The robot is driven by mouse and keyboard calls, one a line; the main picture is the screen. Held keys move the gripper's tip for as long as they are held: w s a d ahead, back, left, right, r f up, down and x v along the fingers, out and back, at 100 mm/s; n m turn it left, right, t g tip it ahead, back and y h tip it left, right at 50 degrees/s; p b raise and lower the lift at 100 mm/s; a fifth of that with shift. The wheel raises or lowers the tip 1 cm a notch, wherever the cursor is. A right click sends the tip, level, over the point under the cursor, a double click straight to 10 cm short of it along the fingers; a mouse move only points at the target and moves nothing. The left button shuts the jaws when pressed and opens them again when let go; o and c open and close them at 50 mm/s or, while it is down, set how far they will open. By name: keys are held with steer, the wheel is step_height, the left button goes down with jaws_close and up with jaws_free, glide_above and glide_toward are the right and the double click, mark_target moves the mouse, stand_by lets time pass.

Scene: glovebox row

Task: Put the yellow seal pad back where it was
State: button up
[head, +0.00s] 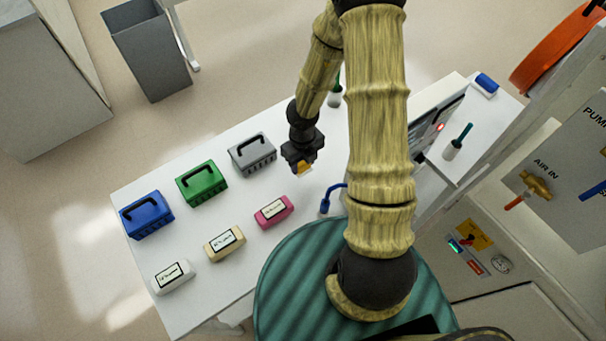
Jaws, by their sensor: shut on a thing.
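The yellow seal pad (304,169) is a small yellow piece between the jaws of my gripper (301,165). My gripper is shut on it, and the fingers hide much of it. It is over the white table, to the right of the grey box with a black handle (252,154) and above the pink labelled block (273,211) in the picture. I cannot tell whether the pad touches the table.
A green box (202,184) and a blue box (147,214) continue the row leftward. Cream (225,243) and white (173,277) labelled blocks lie nearer. A blue bent-necked item (331,198) stands right of the pink block. The white table (195,230) is clear between the rows.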

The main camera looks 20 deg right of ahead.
mark_target(303, 171)
steer(key=shift+f, duration=0.8)
step_height(303, 171, down, 4)
steer(key=shift+w+r+b, duration=0.1)
steer(key=shift+b, duration=1.1)
steer(key=o, duration=0.9)
steer(key=shift+r, duration=0.15)
